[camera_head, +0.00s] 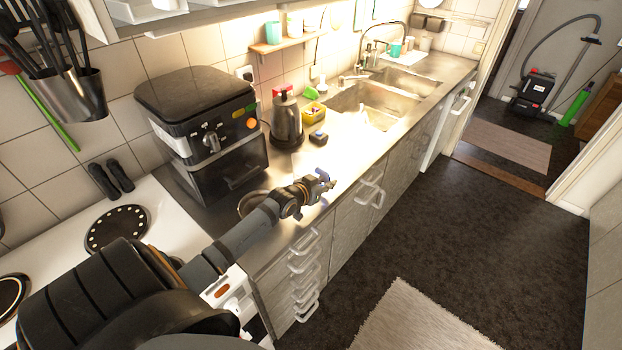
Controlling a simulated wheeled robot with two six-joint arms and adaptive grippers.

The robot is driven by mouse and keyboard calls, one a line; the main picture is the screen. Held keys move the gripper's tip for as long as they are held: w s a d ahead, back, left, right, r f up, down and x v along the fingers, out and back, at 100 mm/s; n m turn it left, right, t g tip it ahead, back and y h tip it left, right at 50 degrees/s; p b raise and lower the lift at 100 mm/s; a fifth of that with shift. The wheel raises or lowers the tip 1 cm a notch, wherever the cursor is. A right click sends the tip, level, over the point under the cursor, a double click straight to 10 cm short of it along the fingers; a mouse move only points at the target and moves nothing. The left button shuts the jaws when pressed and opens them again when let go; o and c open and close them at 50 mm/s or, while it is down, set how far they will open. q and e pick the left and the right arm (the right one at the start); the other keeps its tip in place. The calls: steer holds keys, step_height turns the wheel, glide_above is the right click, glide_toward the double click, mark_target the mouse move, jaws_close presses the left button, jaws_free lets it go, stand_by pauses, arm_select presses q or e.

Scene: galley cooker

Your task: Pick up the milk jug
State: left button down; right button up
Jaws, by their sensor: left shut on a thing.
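My left gripper (318,186) reaches in from the lower left over the bright worktop between the oven and the sink. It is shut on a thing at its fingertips. A small blue part (322,173) shows there, and I take it to be part of the milk jug. The rest of the jug cannot be made out, as strong glare washes out the worktop behind it. I cannot tell whether the jug touches the worktop. My right gripper is not in view.
A black countertop oven (205,130) stands left of the gripper. A dark kettle (287,118), a yellow caddy (313,111) and a small dark box (318,138) stand behind. The sink (366,97) lies further along.

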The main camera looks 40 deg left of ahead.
arm_select(q)
steer(key=shift+r, duration=0.45)
steer(key=shift+r+b, duration=0.45)
steer(key=shift+r, duration=0.3)
steer(key=s+d+r+p, duration=0.4)
steer(key=s+d+r, duration=0.3)
steer(key=s+r, duration=0.3)
steer(key=shift+p+v, duration=0.4)
steer(key=shift+v, duration=0.8)
steer(key=shift+f, duration=0.2)
